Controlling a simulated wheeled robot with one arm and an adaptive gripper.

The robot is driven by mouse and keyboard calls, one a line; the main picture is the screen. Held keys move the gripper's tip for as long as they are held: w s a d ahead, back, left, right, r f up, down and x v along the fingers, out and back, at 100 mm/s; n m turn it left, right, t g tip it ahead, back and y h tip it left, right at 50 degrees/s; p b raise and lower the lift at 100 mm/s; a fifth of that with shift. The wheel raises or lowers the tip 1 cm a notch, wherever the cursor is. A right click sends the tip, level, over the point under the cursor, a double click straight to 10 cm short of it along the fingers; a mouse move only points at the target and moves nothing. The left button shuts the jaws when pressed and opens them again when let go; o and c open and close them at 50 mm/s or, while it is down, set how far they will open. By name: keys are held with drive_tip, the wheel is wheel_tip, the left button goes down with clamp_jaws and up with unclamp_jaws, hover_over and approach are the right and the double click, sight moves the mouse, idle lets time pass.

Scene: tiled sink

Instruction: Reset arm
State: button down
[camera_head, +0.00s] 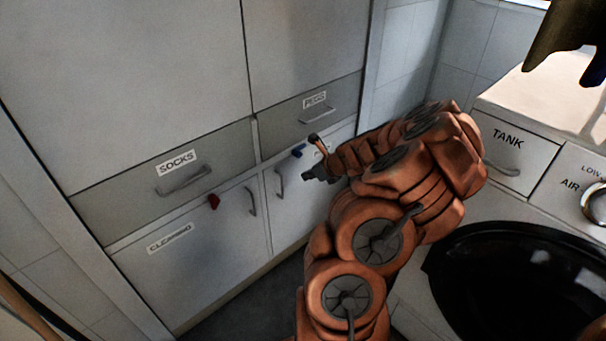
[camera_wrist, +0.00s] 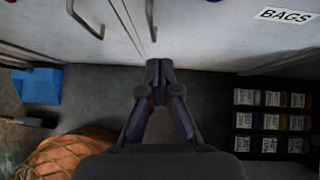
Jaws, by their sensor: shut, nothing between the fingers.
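My gripper (camera_head: 314,174) is at the end of my bent orange arm, in front of the white lower cabinet doors in the head view. In the wrist view my gripper (camera_wrist: 159,72) has its dark fingertips together, with nothing between them. The fingertips appear near the lower edge of the white doors (camera_wrist: 190,35) and their handles. I cannot tell the exact gap between them. My arm hides part of the cabinet's right side in the head view.
The cabinet has a SOCKS drawer (camera_head: 181,180), a PEGS drawer (camera_head: 316,113) and a CLEANING door (camera_head: 190,265). The wrist view shows a blue object (camera_wrist: 38,87), an orange rounded object (camera_wrist: 65,152) and a rack of labelled containers (camera_wrist: 242,122).

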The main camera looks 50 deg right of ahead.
drive_tip(key=shift+a+p+v, duration=0.2)
drive_tip(key=shift+p+v, duration=0.15)
drive_tip(key=shift+v, duration=2.5)
drive_tip(key=shift+a, duration=0.1)
drive_tip(key=w+a+r+n+g+y, duration=0.1)
drive_tip(key=w+a+r+n+y, duration=0.15)
drive_tip(key=a+n, duration=0.55)
drive_tip(key=w+a+r+n+g+y, duration=0.2)
drive_tip(key=a+r+n, duration=0.2)
drive_tip(key=a, duration=0.9)
drive_tip(key=s+a+r+n+g, duration=0.1)
drive_tip(key=s+a+n+g, duration=0.2)
drive_tip(key=s+a+n, duration=0.5)
drive_tip(key=s+a+r+n+g, duration=0.25)
drive_tip(key=s+a+n, duration=0.35)
drive_tip(key=a, duration=0.4)
drive_tip(key=s+n+g+h, duration=0.3)
drive_tip(key=s+n+h, duration=0.2)
drive_tip(key=s+n, duration=0.65)
wheel_tip(320, 180, up, 22)
drive_tip(key=s+a+m+p, duration=0.1)
drive_tip(key=s+p, duration=0.1)
drive_tip(key=p, duration=1.8)
drive_tip(key=shift+r+m+t, duration=0.2)
drive_tip(key=shift+m+t, duration=0.15)
